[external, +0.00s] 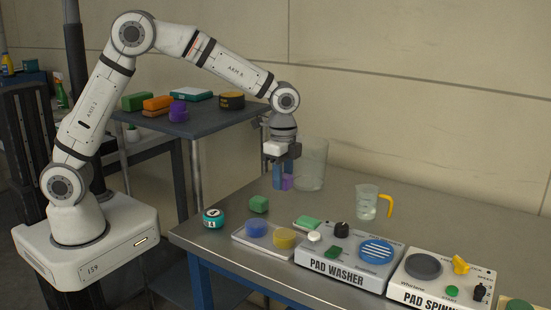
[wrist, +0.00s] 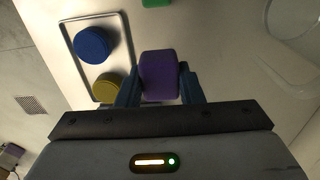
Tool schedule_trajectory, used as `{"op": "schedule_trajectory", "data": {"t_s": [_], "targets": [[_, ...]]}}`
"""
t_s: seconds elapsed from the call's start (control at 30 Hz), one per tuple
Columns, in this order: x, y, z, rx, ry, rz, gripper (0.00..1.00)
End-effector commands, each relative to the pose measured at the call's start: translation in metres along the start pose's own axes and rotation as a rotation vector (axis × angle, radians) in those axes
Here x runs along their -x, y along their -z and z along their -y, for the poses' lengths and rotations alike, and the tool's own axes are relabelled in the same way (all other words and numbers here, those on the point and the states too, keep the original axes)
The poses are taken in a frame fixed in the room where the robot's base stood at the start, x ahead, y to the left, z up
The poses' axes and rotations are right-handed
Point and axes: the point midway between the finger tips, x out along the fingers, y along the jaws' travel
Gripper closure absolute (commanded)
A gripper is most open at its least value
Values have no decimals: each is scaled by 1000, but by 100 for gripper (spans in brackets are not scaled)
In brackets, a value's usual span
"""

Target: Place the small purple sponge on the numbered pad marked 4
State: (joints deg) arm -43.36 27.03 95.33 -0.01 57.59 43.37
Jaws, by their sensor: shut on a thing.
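My gripper (external: 283,187) is shut on the small purple sponge (wrist: 160,76), which sits between its two blue fingers in the wrist view. In the external view the purple sponge (external: 288,183) shows partly behind a finger, held above the steel bench (external: 335,210). A shallow tray (external: 240,240) with a round blue pad (external: 256,228) and a round yellow pad (external: 284,238) is on the bench. In the wrist view the blue pad (wrist: 91,44) and yellow pad (wrist: 107,88) are left of the sponge. I cannot make out a pad marked 4.
A teal round tin with a white label (external: 213,219) and a green block (external: 259,204) stand near the tray. A clear cylinder (external: 312,165) is close behind my gripper. A jug (external: 367,204), pad washer (external: 345,263) and pad spinner (external: 440,285) are to the right.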

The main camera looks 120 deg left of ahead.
Motion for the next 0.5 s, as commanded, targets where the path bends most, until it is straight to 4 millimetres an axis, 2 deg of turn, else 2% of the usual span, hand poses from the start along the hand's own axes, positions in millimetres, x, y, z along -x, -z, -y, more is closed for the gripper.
{"op": "schedule_trajectory", "data": {"t_s": [0.17, 0.3, 0.5], "targets": [[23, -21, -22, -1, 0, -1, 88], [37, -52, -55, -1, 1, -2, 88], [46, -96, -100, 0, 1, -1, 88]]}}
